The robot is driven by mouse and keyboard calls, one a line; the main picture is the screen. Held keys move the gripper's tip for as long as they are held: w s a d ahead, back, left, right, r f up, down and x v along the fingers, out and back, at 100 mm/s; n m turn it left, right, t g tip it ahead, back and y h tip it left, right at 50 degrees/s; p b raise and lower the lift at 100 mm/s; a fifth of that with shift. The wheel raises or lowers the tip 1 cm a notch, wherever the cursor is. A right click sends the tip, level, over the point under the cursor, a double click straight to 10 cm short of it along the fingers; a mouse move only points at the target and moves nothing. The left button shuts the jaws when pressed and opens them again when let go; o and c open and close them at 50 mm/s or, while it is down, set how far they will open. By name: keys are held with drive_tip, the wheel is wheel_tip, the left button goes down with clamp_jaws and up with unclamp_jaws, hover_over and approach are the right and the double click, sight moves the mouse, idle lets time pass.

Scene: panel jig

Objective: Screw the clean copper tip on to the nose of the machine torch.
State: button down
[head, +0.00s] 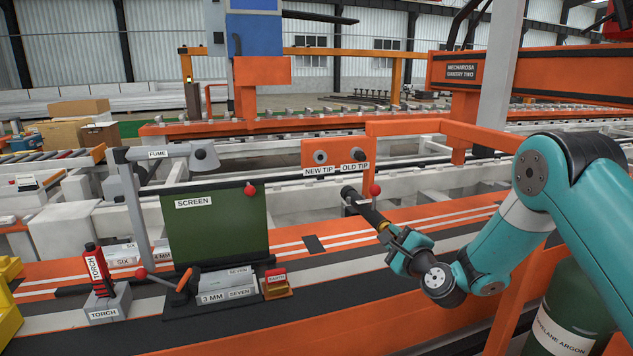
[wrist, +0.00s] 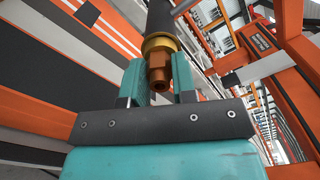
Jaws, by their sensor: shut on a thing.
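The machine torch (head: 362,207) is a black barrel sloping down toward my gripper (head: 397,240) in the head view. In the wrist view the torch (wrist: 161,14) comes from the top and ends in a brass collar (wrist: 160,43). A clean-looking, orange-brown copper tip (wrist: 159,68) with flat sides sits right at the collar, in line with the barrel. My gripper (wrist: 158,80) is shut on the tip, with a teal finger on each side. I cannot tell how far the tip is threaded in. The gripper hides the tip in the head view.
An orange board (head: 340,152) labelled NEW TIP and OLD TIP stands behind the torch. A red-knobbed lever (head: 375,191) is close beside the torch. A green screen (head: 217,222) and a small red-handled torch in a stand (head: 103,300) are to the left.

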drive_tip(key=shift+w+a+r+m+p, duration=0.1)
drive_tip(key=shift+r+m+p, duration=0.05)
drive_tip(key=shift+m+p, duration=1.3)
drive_tip(key=shift+a+r+m+p, duration=0.1)
drive_tip(key=shift+m+p, duration=1.15)
drive_tip(key=shift+m, duration=0.4)
drive_tip(key=shift+r+m+p, duration=0.1)
drive_tip(key=shift+m+p, duration=1.3)
drive_tip(key=shift+m, duration=0.1)
drive_tip(key=shift+m+p, duration=1.3)
drive_tip(key=shift+m, duration=0.4)
drive_tip(key=shift+m+p, duration=0.3)
drive_tip(key=shift+m, duration=0.2)
drive_tip(key=shift+m+p, duration=0.9)
drive_tip(key=shift+m, duration=1.4)
